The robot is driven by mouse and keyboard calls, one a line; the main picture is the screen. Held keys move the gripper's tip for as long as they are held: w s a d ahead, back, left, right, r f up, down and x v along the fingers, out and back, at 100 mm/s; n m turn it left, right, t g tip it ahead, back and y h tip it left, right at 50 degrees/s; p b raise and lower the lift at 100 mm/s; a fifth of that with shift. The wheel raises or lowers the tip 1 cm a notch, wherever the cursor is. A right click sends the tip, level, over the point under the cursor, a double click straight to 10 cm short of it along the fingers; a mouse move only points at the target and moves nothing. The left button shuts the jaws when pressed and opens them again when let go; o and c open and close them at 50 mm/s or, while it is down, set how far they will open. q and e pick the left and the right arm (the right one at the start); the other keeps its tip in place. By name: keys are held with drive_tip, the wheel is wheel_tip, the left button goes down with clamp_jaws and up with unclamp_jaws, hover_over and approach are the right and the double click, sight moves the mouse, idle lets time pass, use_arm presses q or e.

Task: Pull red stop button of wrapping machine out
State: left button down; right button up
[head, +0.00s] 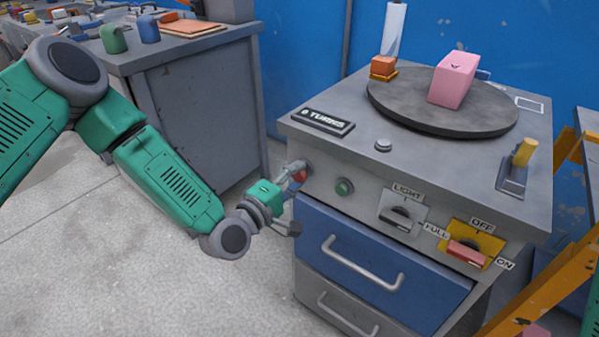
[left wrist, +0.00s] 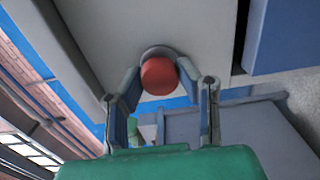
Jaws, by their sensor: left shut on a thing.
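The wrapping machine (head: 330,150) is a grey cabinet with a round dark turntable (head: 440,108) on top. Its red stop button (head: 300,175) is at the left end of the front panel, partly hidden by my left gripper (head: 292,172). In the left wrist view the red button (left wrist: 159,77) sits on a grey collar. The fingers of my left gripper (left wrist: 158,82) are on both sides of it, shut on it. How far the button stands out from the panel I cannot tell. My right gripper is not in view.
A green button (head: 344,187), a LIGHT switch (head: 400,217) and a red-handled OFF/ON switch (head: 467,252) are on the same panel. A pink block (head: 453,79) stands on the turntable. A blue drawer (head: 375,264) is below. Grey floor is open at left.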

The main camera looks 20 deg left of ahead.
use_arm(q)
drive_tip(key=shift+s+f, duration=0.15)
drive_tip(key=shift+f, duration=0.05)
drive_tip(key=c, duration=1.2)
unclamp_jaws()
drive_tip(key=shift+o, duration=0.2)
drive_tip(key=shift+s+a, duration=0.1)
drive_tip(key=shift+s+a, duration=0.1)
drive_tip(key=shift+s, duration=0.15)
drive_tip(key=v, duration=1.1)
drive_tip(key=shift+s, duration=0.15)
